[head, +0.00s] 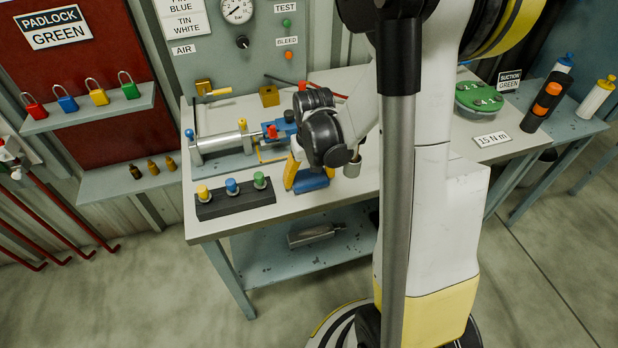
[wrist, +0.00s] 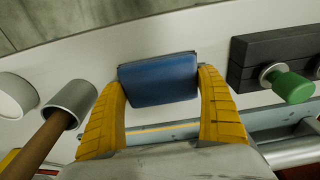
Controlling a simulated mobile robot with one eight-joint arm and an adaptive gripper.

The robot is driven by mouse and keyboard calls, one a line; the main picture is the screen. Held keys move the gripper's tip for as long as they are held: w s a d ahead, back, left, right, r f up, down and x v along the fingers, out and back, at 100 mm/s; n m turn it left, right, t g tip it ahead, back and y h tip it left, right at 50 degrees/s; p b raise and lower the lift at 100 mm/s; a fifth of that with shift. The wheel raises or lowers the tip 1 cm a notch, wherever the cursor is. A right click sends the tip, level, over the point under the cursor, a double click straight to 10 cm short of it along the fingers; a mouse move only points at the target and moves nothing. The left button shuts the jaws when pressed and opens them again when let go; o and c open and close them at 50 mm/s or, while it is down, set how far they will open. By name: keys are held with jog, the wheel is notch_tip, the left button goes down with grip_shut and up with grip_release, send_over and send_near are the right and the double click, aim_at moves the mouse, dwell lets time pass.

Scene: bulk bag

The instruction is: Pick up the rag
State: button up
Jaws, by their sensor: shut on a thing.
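The rag (head: 313,182) looks like a blue folded pad at the front of the workbench, right of the row of capped posts. My gripper (head: 306,177) reaches down over it with its yellow fingers. In the wrist view the rag (wrist: 158,84) lies between the two yellow fingers of my gripper (wrist: 160,76), one at each end of it. The gripper is shut on the rag. The rag is at or close to the bench top; I cannot tell whether it touches. My arm hides part of the bench behind it.
A dark block with yellow, blue and green capped posts (head: 235,198) stands to the left. A metal cylinder with a blue fitting (head: 222,142) lies behind. A small metal cup (head: 352,168) stands close on the right; a brown rod (wrist: 36,143) reaches it in the wrist view.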

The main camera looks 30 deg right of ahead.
aim_at(308, 175)
notch_tip(308, 175, up, 4)
jog(key=shift+r+p, duration=0.15)
jog(key=shift+p, duration=1)
jog(key=s+d+r+p, duration=0.3)
jog(key=s+r, duration=0.3)
jog(key=s, duration=0.5)
jog(key=shift+s+r+p, duration=0.15)
jog(key=shift+r+p, duration=0.15)
jog(key=shift+p, duration=0.2)
jog(key=o, duration=0.5)
jog(key=shift+c, duration=0.2)
jog(key=c, duration=0.4)
